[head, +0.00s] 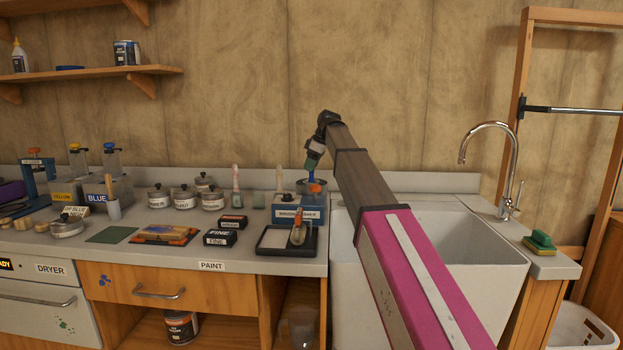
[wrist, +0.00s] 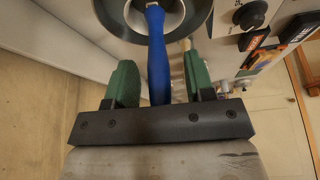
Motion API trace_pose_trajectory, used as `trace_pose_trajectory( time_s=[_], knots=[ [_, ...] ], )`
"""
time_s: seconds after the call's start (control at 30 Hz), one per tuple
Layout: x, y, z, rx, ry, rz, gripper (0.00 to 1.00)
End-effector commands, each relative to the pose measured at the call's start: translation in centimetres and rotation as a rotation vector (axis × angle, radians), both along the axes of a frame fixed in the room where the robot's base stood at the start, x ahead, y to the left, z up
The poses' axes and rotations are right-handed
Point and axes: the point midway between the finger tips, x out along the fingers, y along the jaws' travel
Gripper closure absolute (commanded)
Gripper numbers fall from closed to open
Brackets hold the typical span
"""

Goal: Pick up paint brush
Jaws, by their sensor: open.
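A blue handle (wrist: 157,45), apparently the paint brush, lies between my gripper's two green fingers (wrist: 159,62) in the wrist view. A gap shows on each side of it, so my gripper is open around the handle. The handle reaches over a round metal tin (wrist: 198,12). In the head view my gripper (head: 312,168) points down over the tin (head: 312,187) at the back of the counter, left of the sink. Only a small blue part (head: 311,177) shows below the fingers. The brush's bristle end cannot be made out.
A blue labelled box (head: 298,214) and a black tray (head: 272,247) with a roller or brush stand in front of the tin. Lidded tins (head: 185,199) and small black boxes (head: 220,238) are to the left. The white sink (head: 480,240) and tap (head: 510,175) are right.

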Motion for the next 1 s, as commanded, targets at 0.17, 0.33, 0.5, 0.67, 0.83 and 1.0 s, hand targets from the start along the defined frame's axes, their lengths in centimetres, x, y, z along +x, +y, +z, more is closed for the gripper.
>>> trace_pose_trajectory(
  time_s=[0.17, 0.33, 0.5, 0.67, 0.83, 1.0],
  knots=[
    [0.0, 0.0, 0.1, 0.000, -0.001, 0.000, 0.64],
    [0.0, 0.0, 0.1, 0.000, -0.001, 0.000, 1.00],
    [0.0, 0.0, 0.1, 0.000, -0.001, 0.000, 1.00],
    [0.0, 0.0, 0.4, 0.000, -0.001, 0.000, 1.00],
    [0.1, 0.0, 1.9, 0.000, -0.003, -0.001, 1.00],
    [0.2, 0.0, 4.7, 0.000, -0.003, -0.001, 1.00]
  ],
)
